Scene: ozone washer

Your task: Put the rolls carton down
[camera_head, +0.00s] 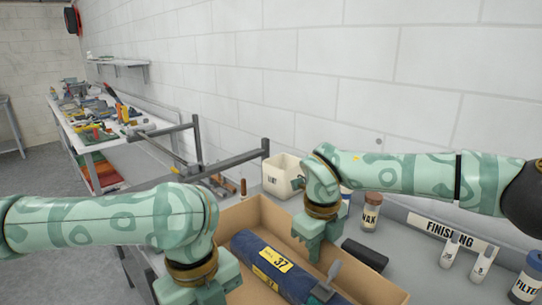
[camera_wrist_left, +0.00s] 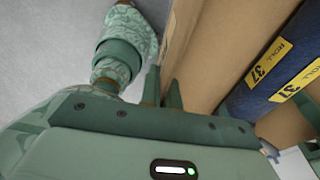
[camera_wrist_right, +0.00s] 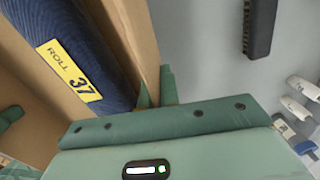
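The rolls carton (camera_head: 275,212) is an open brown cardboard box at the front of the bench. In it lies dark blue roll material (camera_head: 245,243) with yellow "ROLL 37" labels. My left gripper (camera_wrist_left: 164,90) has its fingers on either side of the carton's left wall, closed on it. My right gripper (camera_wrist_right: 156,92) is closed the same way on the opposite wall; it shows in the head view (camera_head: 315,250). The left fingertips are hidden in the head view. The carton's underside is hidden, so I cannot tell whether it touches the bench.
White bottles (camera_head: 480,263) and a FILTER bottle (camera_head: 527,278) are at the right, before the FINISHING sign (camera_head: 450,232). Floor shows left of the carton.

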